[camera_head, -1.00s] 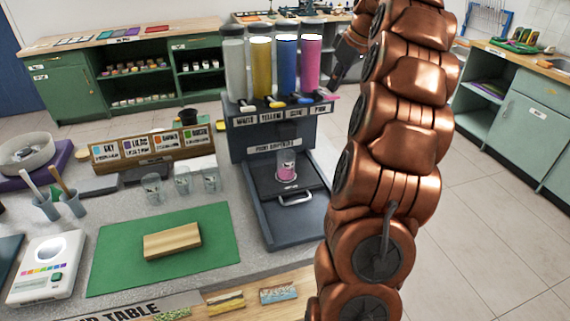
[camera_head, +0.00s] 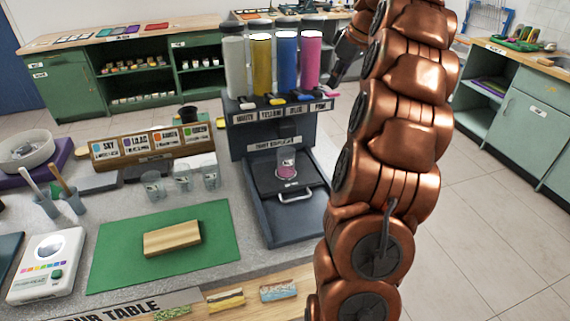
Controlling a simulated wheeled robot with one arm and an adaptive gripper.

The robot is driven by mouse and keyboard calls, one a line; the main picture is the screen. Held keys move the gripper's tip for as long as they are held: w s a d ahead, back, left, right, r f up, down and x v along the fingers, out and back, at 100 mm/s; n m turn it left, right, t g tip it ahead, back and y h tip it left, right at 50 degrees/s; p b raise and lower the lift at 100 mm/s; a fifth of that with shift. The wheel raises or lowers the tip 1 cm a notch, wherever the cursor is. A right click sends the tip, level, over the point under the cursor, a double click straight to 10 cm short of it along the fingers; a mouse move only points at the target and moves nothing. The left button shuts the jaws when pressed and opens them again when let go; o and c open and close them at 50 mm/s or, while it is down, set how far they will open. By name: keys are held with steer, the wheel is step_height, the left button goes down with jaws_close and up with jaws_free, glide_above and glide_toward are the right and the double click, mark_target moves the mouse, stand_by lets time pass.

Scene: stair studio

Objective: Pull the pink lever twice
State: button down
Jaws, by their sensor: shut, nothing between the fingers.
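The pink lever (camera_head: 329,94) sticks out at the right end of the row of levers on the paint dispenser (camera_head: 272,130), below the pink paint tube (camera_head: 311,62). My gripper (camera_head: 334,82) is just above and beside the pink lever, shut and empty. It is small and dark in this view, so I cannot tell whether it touches the lever. A clear cup (camera_head: 286,162) with pink paint in its bottom stands on the dispenser's tray under the sign.
Yellow and blue tubes and a pale one stand left of the pink tube. Empty clear cups (camera_head: 183,179) stand left of the dispenser. A wooden block (camera_head: 172,239) lies on a green mat (camera_head: 110,257). A labelled wooden rack (camera_head: 130,147) stands behind.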

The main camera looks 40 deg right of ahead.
mark_target(337, 93)
steer(key=shift+f+b, duration=2)
steer(key=shift+f, duration=0.95)
steer(key=shift+r, duration=0.15)
steer(key=shift+r+p, duration=1.7)
steer(key=shift+r, duration=1.45)
step_height(337, 93, up, 6)
steer(key=p, duration=0.4)
steer(key=shift+a, duration=0.15)
